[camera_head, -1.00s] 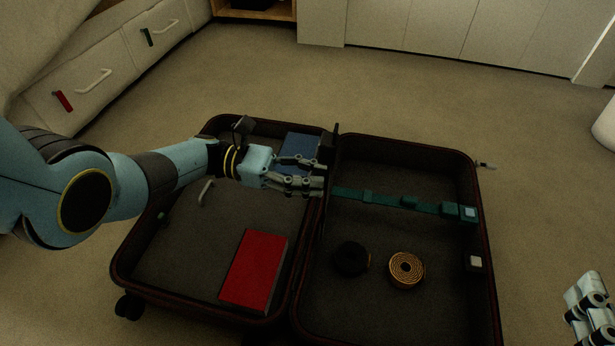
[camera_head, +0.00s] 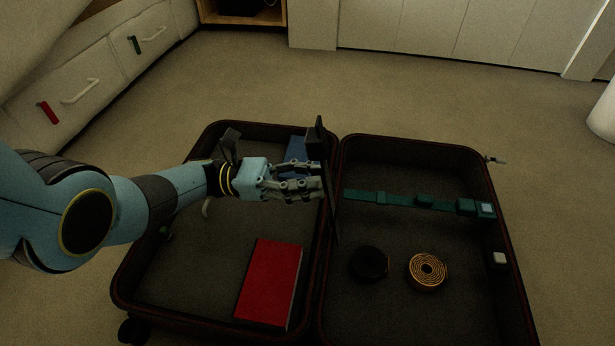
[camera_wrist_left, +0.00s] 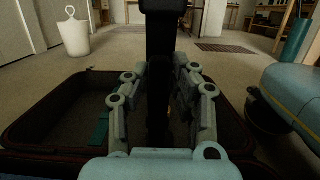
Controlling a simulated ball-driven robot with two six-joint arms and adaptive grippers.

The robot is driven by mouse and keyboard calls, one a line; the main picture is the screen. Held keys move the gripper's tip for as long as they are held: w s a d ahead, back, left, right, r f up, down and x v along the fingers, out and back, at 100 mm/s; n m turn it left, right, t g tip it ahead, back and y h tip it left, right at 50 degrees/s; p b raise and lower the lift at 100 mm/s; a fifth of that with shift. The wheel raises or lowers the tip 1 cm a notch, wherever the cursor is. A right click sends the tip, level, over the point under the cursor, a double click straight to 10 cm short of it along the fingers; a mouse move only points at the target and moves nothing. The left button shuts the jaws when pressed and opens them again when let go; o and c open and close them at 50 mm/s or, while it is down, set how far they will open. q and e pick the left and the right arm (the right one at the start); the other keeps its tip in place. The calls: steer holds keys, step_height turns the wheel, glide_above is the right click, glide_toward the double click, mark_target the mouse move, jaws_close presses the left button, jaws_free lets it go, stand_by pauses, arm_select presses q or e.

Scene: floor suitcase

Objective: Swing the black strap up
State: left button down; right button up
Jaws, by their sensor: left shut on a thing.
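The black strap (camera_head: 328,192) stands up as a thin dark strip near the hinge line between the two suitcase halves. Its upper end carries a thicker dark piece. My left gripper (camera_head: 318,187) is shut on the strap. In the left wrist view the strap (camera_wrist_left: 160,60) rises between the fingers of the left gripper (camera_wrist_left: 160,95). The open suitcase (camera_head: 420,142) lies flat on the floor, its left half under my left arm. My right gripper is not in view.
The left half holds a red book (camera_head: 268,282) and a blue item (camera_head: 297,150). The right half holds a green strap (camera_head: 385,199), a black roll (camera_head: 368,264) and a tan coil (camera_head: 427,271). Bare floor (camera_head: 300,85) lies behind the suitcase.

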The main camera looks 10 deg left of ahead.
mark_target(308, 133)
arm_select(q)
steer(key=shift+f, duration=0.1)
steer(key=c, duration=1.1)
jaws_free()
steer(key=shift+a, duration=0.1)
steer(key=shift+r, duration=5)
